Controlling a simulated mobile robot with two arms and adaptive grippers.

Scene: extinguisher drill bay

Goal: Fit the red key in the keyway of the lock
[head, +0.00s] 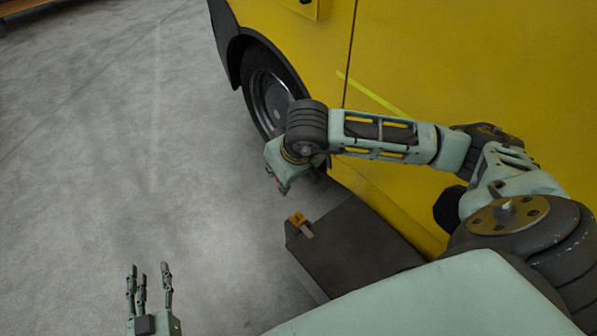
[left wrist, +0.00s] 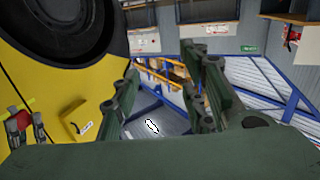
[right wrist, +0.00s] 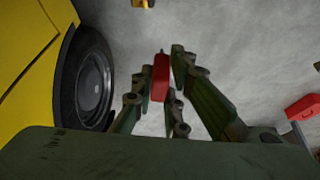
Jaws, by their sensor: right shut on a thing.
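The red key (right wrist: 160,78) is between the fingers of my right gripper (head: 281,182), which is shut on it. In the right wrist view the key points up and away from the palm; in the head view only a small red bit shows. The brass-yellow lock (head: 299,222) sits on a dark grey box below and slightly right of the right gripper, apart from the key. Part of a yellow thing, seemingly the lock (right wrist: 143,4), shows at the top of the right wrist view. Its keyway cannot be made out. My left gripper (head: 150,279) is open and empty over the floor.
The dark grey box (head: 350,250) stands against a yellow vehicle (head: 440,60) with a wheel (head: 270,98). A red box (right wrist: 303,107) shows at the right wrist view's right edge. The concrete floor (head: 110,130) at left is clear.

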